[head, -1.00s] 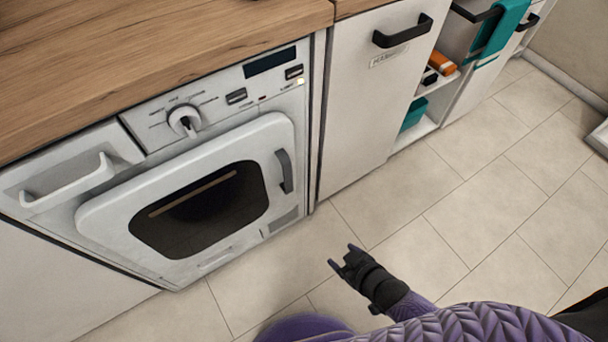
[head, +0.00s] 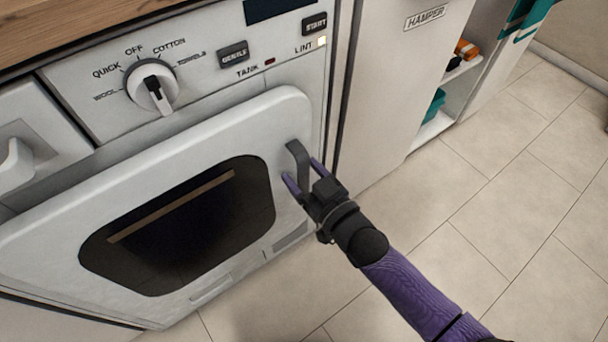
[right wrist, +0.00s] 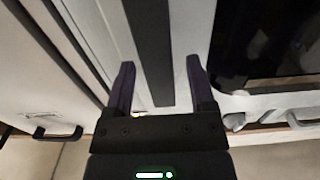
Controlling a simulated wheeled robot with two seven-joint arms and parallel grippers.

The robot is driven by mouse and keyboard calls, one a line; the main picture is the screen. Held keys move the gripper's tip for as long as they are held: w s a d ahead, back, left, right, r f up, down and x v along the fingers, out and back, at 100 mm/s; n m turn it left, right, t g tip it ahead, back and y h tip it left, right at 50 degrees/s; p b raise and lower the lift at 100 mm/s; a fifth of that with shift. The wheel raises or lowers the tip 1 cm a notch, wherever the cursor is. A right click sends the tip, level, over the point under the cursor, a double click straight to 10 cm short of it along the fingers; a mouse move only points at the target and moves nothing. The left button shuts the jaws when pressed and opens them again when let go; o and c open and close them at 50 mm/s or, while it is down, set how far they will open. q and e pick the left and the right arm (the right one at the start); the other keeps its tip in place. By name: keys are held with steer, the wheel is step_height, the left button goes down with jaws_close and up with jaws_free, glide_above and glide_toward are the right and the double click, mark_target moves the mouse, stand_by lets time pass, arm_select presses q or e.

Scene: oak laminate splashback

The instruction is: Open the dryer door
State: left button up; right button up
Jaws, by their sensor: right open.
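The dryer door (head: 235,130) is white with a dark window (head: 180,225), and it looks shut. Its dark grey handle (head: 298,160) stands upright near the door's right edge. My right gripper (head: 305,180) is at the handle, its two purple fingers open, one on each side of the handle. In the right wrist view, the dark handle bar (right wrist: 150,50) runs between the open fingers (right wrist: 160,85). I cannot tell whether the fingers touch it. My left gripper is not in view.
The control panel (head: 190,65) with a dial (head: 150,85) is above the door. A hamper cabinet (head: 395,80) stands to the right, and open shelves (head: 445,95) are beyond it. The tiled floor (head: 450,220) at the right is clear.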

steer(key=shift+w+a, duration=0.1)
steer(key=shift+w, duration=0.05)
jaws_close()
stand_by(1.0)
stand_by(0.4)
